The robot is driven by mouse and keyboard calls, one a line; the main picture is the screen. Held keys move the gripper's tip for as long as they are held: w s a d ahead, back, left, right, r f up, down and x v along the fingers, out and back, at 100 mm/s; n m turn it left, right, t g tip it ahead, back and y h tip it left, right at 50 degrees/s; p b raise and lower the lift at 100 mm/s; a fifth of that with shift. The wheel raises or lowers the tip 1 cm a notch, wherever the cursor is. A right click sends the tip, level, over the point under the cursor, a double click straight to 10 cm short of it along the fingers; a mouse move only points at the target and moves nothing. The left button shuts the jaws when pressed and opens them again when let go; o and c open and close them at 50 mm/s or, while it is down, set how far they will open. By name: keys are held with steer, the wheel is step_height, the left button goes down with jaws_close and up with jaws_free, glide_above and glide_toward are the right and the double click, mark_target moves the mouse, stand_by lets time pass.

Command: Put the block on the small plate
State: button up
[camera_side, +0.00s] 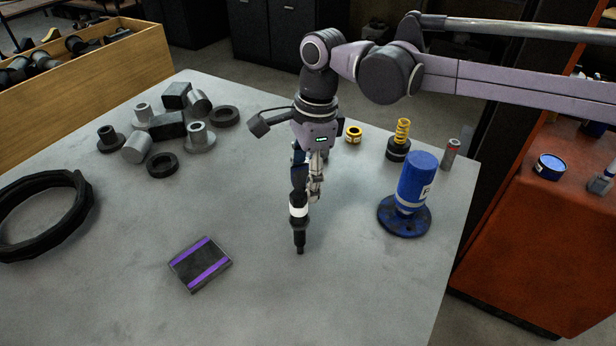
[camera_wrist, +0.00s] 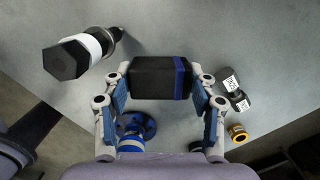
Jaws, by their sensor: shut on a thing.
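My gripper (camera_side: 314,182) hangs above the middle of the bench, pointing down. In the wrist view its two blue-padded fingers are shut on a black block (camera_wrist: 153,79) with a blue band near its right end. In the side view the block is mostly hidden behind a dark part with a white band (camera_side: 298,212), which stands in front of the fingers. A small, dark, flat square plate with two purple stripes (camera_side: 200,264) lies on the bench, left of and nearer than the gripper. The plate top looks empty.
The white-banded part also shows at the wrist view's upper left (camera_wrist: 88,48). A blue can (camera_side: 416,178) stands on a round blue flange (camera_side: 404,222) to the right. Several metal parts lie back left; a black ring (camera_side: 82,215) lies far left. Bench around the plate is clear.

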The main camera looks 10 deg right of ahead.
steer(key=a+r, duration=0.1)
steer(key=a, duration=0.7)
steer(key=r+m, duration=0.1)
steer(key=r, duration=0.1)
glide_above(220, 258)
steer(key=shift+d+f, duration=0.2)
steer(key=shift+f, duration=4.95)
steer(key=shift+f, duration=0.15)
steer(key=o, duration=1.2)
steer(key=shift+o, duration=0.2)
